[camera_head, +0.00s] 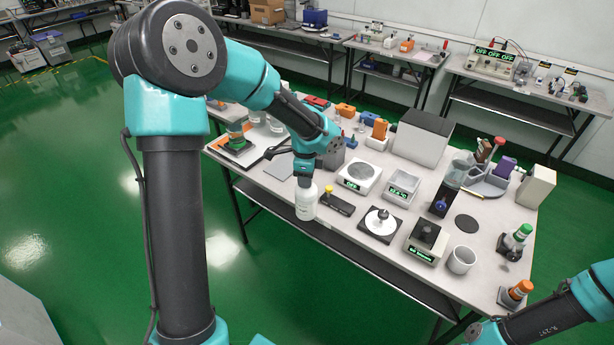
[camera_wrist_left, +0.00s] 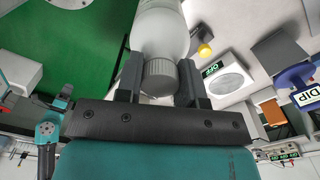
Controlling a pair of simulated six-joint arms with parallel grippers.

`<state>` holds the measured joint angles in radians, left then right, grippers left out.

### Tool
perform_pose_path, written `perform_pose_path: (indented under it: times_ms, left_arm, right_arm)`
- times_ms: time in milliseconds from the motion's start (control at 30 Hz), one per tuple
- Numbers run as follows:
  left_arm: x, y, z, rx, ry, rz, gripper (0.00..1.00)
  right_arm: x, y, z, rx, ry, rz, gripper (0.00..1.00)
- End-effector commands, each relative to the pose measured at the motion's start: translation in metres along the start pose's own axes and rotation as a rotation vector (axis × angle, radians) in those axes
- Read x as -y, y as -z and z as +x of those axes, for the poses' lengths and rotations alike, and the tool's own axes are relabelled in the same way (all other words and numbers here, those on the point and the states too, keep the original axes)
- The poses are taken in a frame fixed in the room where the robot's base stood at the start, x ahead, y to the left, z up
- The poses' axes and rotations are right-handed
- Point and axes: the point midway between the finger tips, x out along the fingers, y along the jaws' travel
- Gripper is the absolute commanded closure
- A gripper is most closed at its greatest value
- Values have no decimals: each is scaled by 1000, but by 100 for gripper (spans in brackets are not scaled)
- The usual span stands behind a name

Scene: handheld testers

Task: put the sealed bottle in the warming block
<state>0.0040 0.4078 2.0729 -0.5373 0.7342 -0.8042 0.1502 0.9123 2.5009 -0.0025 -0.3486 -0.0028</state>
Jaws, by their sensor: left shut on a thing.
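A white bottle (camera_head: 306,202) with a ribbed grey cap is upright at the front edge of the bench. My left gripper (camera_head: 305,182) is above it, shut on its cap end. In the left wrist view the cap of the bottle (camera_wrist_left: 160,78) sits between the two dark fingers. I cannot tell whether its base touches the bench. Several box units with green displays stand to the right: a round-plate unit (camera_head: 359,176), a square-pan unit (camera_head: 402,186) and a dark-topped unit (camera_head: 427,240). I cannot tell for sure which is the warming block. My right gripper is out of view; only its arm shows.
A small black unit with a yellow knob (camera_head: 337,203) stands close right of the bottle. A white disc on a dark base (camera_head: 381,225), a white cup (camera_head: 461,260) and a large grey box (camera_head: 421,137) stand further right. Green floor lies in front.

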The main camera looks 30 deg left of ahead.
Motion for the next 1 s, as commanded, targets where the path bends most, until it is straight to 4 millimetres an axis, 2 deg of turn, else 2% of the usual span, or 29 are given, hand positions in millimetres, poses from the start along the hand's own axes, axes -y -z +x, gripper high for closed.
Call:
perform_pose_path:
  times_ms: [267,467,667,800,1000]
  left_arm:
    - [14,-16,-5,1,4,-55,100]
    - [41,-52,-16,5,6,-175,100]
    - [72,-110,-33,8,6,-345,100]
    - [90,-158,-48,8,5,-474,100]
    - [103,-217,-66,5,3,-625,100]
  right_arm:
    - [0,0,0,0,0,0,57]
    - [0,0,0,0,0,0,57]
    - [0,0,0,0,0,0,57]
    - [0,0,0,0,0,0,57]
    - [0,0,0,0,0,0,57]
